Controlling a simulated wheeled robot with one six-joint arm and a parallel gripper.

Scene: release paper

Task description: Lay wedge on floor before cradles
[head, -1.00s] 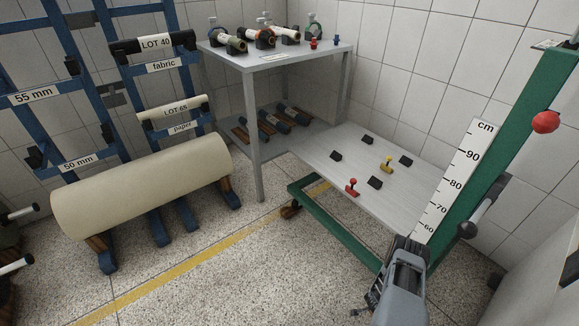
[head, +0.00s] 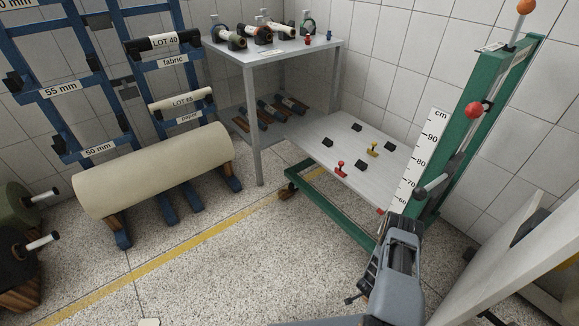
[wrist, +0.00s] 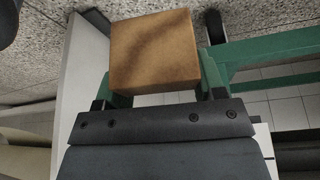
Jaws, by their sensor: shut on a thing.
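In the wrist view, a brown block-like wedge (wrist: 153,55) sits at the tips of my gripper (wrist: 155,90), which is shut on it. In the head view my gripper (head: 362,285) is at the lower right, beside the green frame and over the floor; the wedge cannot be made out there. A large cream roll (head: 155,168) lies at the left on blue supports with brown parts, probably the cradles (head: 118,230). Their tops are hidden under the roll. The gripper is well to the right of them.
A green-framed lift table (head: 335,150) with small black, red and yellow pieces stands at the right, with a cm scale (head: 418,160). A grey table (head: 262,55) bears several small rolls. A blue rack (head: 75,90) stands behind the roll. Speckled floor (head: 215,265) with a yellow line (head: 190,250) is clear.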

